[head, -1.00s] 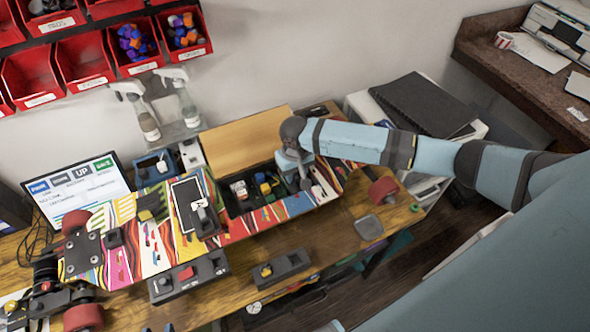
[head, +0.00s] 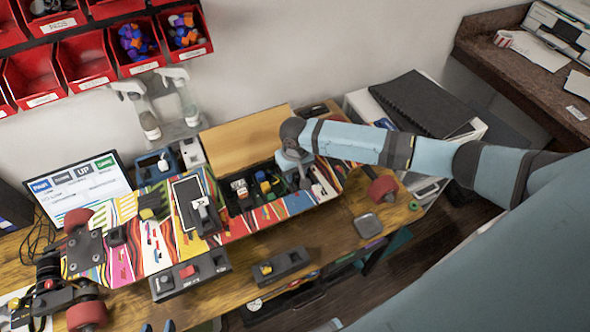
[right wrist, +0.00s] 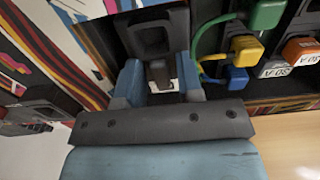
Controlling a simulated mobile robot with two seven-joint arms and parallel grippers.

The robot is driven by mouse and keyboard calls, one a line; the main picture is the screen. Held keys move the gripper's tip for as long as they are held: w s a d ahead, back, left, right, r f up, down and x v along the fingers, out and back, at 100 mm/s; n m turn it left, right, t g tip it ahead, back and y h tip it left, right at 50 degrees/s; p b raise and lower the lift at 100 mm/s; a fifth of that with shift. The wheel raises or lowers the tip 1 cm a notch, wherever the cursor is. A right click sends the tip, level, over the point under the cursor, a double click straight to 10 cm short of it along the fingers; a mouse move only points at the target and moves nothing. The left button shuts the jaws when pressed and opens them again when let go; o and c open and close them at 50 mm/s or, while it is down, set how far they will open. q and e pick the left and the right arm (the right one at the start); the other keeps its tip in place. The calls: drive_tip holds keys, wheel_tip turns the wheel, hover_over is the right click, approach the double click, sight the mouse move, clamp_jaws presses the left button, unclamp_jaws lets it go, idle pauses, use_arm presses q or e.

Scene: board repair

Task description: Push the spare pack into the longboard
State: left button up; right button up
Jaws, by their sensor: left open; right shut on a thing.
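The longboard (head: 150,243) lies across the bench, its striped deck up and an open compartment (head: 232,207) in it. My right gripper (head: 303,182) reaches down at the compartment's right end. In the right wrist view, the right gripper (right wrist: 160,85) is shut on a dark block (right wrist: 155,20), which looks like the spare pack. How deep it sits is hidden. Green (right wrist: 265,14), yellow (right wrist: 245,50) and blue (right wrist: 237,78) plugs are beside it. My left gripper (head: 158,327) shows only as fingertips, apart, at the bottom edge.
Two dark modules, one with a red part (head: 188,274) and one with a yellow part (head: 281,265), stand along the bench front. A black phone-like device (head: 188,191) lies on the deck. A tan lid (head: 238,140) stands open behind the compartment. Spray bottles (head: 147,118) stand behind.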

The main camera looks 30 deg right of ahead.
drive_tip(key=shift+f, duration=0.5)
idle(1.0)
drive_tip(key=o, duration=1.3)
drive_tip(key=shift+d, duration=0.2)
drive_tip(key=shift+c, duration=0.3)
drive_tip(key=shift+w+r+p, duration=0.1)
drive_tip(key=shift+r+p, duration=0.1)
drive_tip(key=shift+p, duration=0.15)
